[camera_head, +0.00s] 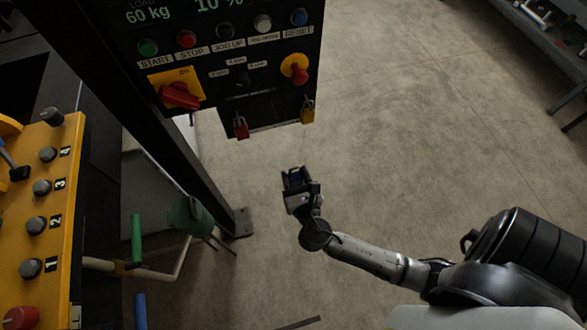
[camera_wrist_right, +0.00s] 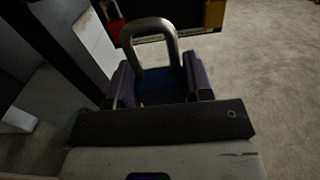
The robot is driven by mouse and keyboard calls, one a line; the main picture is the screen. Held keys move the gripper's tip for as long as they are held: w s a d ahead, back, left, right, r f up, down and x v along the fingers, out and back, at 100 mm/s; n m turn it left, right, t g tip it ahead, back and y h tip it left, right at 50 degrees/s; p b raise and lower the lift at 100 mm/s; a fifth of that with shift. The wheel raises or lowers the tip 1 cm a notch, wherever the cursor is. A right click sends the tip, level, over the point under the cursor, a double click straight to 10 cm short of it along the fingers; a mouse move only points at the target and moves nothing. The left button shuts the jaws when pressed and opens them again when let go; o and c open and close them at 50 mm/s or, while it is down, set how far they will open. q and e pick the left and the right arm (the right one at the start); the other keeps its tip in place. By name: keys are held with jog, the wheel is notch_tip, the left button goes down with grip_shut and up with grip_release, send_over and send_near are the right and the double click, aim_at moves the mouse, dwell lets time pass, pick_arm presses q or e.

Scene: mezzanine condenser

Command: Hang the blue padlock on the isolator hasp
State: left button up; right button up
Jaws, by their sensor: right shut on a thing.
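The blue padlock (camera_head: 293,177) is held in my right gripper (camera_head: 296,184), in open space below the control panel. In the right wrist view the grey metal shackle (camera_wrist_right: 150,29) points up and the blue body (camera_wrist_right: 161,88) sits between the two fingers. The isolator is a red rotary handle (camera_head: 180,95) on a yellow plate at the panel's lower left. A small piece hangs under the handle; I cannot make out the hasp clearly. The padlock is apart from the panel, to the lower right of the isolator. My left gripper is not in view.
A red padlock (camera_head: 241,127) and a yellow padlock (camera_head: 307,111) hang at the panel's lower edge. A red knob on yellow (camera_head: 296,69) sits at right. A dark post (camera_head: 150,120) slants below the panel. A yellow console (camera_head: 45,190) stands left.

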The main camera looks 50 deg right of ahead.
aim_at(297, 181)
jog(key=shift+v, duration=1.55)
jog(key=shift+r, duration=0.1)
